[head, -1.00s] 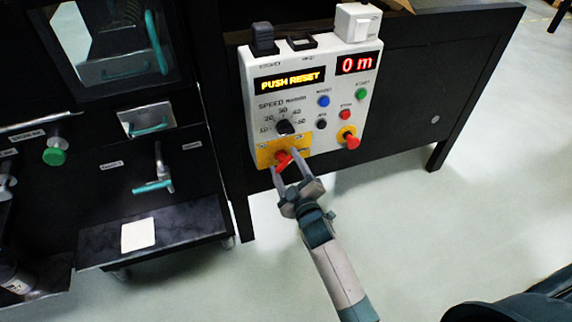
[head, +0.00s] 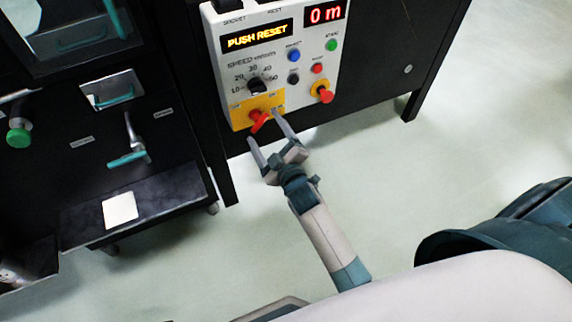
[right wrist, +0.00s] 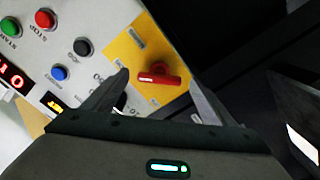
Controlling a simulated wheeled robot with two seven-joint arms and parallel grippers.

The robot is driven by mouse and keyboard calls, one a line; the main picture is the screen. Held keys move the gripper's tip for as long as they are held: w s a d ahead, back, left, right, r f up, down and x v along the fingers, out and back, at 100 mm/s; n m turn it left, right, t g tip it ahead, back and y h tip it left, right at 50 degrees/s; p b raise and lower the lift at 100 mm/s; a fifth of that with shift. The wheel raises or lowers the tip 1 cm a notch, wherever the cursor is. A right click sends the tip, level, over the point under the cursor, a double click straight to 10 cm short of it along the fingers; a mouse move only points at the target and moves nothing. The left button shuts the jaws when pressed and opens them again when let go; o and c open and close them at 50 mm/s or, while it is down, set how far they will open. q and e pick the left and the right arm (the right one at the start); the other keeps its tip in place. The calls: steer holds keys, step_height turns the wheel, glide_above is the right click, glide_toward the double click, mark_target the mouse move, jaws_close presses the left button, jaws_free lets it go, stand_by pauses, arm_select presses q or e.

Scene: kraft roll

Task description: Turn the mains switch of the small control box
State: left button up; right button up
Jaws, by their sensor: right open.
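The small control box (head: 312,75) is a pale panel on the front of a black table. Its red mains switch handle (head: 259,121) sits on a yellow plate at the lower left of the box. In the right wrist view the red handle (right wrist: 160,75) lies ahead of and between the fingers, apart from both. My right gripper (head: 262,126) is open and empty, just below the switch, with a finger to either side. The display reads PUSH RESET and the red counter reads 0 m. My left gripper is not in view.
The box also carries a speed dial (head: 257,86), several coloured buttons and a red knob on a yellow base (head: 323,92). A black cabinet (head: 150,105) with teal handles stands at the left. The pale floor (head: 400,190) at the right is clear.

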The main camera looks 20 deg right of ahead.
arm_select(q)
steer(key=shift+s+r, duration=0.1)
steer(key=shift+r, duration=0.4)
arm_select(e)
steer(key=s, duration=1.4)
steer(key=shift+s+d, duration=0.15)
steer(key=shift+d, duration=0.1)
steer(key=shift+f, duration=0.15)
steer(key=s+a+f+m+g+p, duration=0.1)
steer(key=s+f+m+g+p, duration=0.15)
steer(key=f, duration=0.65)
steer(key=s+a+f+m+g+p, duration=0.1)
steer(key=s+f+g+p, duration=0.15)
steer(key=f, duration=0.65)
arm_select(q)
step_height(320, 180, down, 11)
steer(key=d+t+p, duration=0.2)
steer(key=p, duration=0.1)
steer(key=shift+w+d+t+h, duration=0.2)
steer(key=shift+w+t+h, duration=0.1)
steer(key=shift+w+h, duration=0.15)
arm_select(e)
steer(key=s+d+f+m+g, duration=0.1)
steer(key=s+f+m+g, duration=0.2)
steer(key=s+f+g, duration=0.4)
steer(key=s+f, duration=0.8)
steer(key=f, duration=0.1)
steer(key=shift+s+f+g+y, duration=0.25)
steer(key=shift+s+g+y, duration=0.05)
steer(key=shift+s, duration=0.1)
